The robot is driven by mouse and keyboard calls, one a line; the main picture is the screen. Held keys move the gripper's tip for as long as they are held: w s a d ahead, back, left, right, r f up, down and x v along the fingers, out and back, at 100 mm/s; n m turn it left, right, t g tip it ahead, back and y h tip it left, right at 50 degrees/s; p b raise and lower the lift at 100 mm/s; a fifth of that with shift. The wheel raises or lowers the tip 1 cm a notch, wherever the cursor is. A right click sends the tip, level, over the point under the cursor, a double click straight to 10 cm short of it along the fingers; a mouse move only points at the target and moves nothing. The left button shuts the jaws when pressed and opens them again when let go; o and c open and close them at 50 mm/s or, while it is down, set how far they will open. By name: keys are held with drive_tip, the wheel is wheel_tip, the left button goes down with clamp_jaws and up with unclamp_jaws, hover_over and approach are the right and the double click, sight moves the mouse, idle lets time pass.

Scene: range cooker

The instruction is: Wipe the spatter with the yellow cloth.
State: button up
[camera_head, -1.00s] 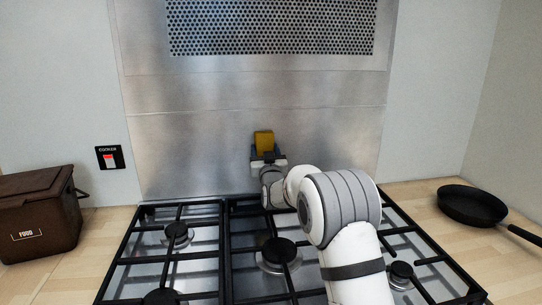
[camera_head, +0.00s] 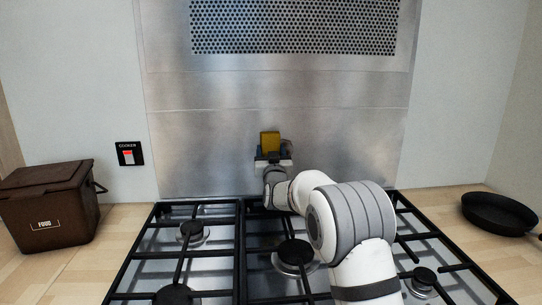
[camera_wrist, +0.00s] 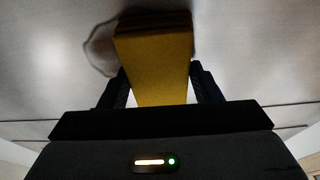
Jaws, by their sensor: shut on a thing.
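The yellow cloth (camera_head: 270,144) is a folded pad, held up in front of the steel splashback (camera_head: 210,150). My gripper (camera_head: 271,158) is shut on it, with one dark finger on each side in the wrist view (camera_wrist: 160,88). The cloth (camera_wrist: 155,60) sticks out past the fingertips towards the steel. A brownish smear, seemingly the spatter (camera_wrist: 100,48), shows at the cloth's left edge in the wrist view. In the head view a faint brownish patch (camera_head: 286,146) shows just right of the cloth. The cloth hides part of the mark. I cannot tell whether the cloth touches the steel.
The hob with black pan supports (camera_head: 240,262) lies below my arm. A brown food bin (camera_head: 50,205) stands on the left worktop, below the cooker switch (camera_head: 129,154). A black frying pan (camera_head: 498,212) sits on the right worktop.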

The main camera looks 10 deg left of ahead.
sight(292, 150)
drive_tip(key=d+b, duration=0.2)
drive_tip(key=w+d+b, duration=0.1)
drive_tip(key=d, duration=0.2)
drive_tip(key=shift+w+d+f+b, duration=0.1)
drive_tip(key=shift+b, duration=0.25)
drive_tip(key=shift+w+d+b, duration=0.2)
drive_tip(key=shift+d+b, duration=0.45)
drive_tip(key=shift+d, duration=0.5)
drive_tip(key=shift+a+f+b, duration=0.1)
drive_tip(key=shift+f+b, duration=0.9)
drive_tip(key=shift+b, duration=0.05)
drive_tip(key=s+a+b, duration=0.1)
drive_tip(key=a+b, duration=0.1)
drive_tip(key=a, duration=0.5)
drive_tip(key=shift+s+a, duration=0.15)
drive_tip(key=shift+s, duration=0.05)
drive_tip(key=shift+r, duration=0.1)
